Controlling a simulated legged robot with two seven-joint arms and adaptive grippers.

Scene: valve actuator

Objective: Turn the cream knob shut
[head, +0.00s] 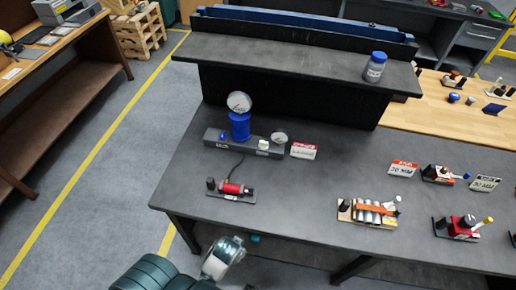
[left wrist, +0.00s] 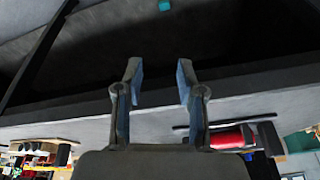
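The cream knob (head: 264,144) is a small pale piece on the dark manifold bar (head: 222,139) on the table, between a blue cylinder with a round gauge (head: 239,103) and a smaller gauge (head: 279,137). I cannot tell how far it is turned. My left arm comes in at the bottom of the head view, in front of the table's near edge and well short of the knob. In the left wrist view my left gripper (left wrist: 160,80) is open, with nothing between its fingers. The knob cannot be made out there. My right gripper is not seen.
A red actuator (head: 234,189) lies on the table in front of the bar. A red-and-white sign (head: 303,151) stands to its right. A raised shelf (head: 300,47) carries a blue-lidded jar (head: 375,67). A tray of cylinders (head: 368,212) lies farther right.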

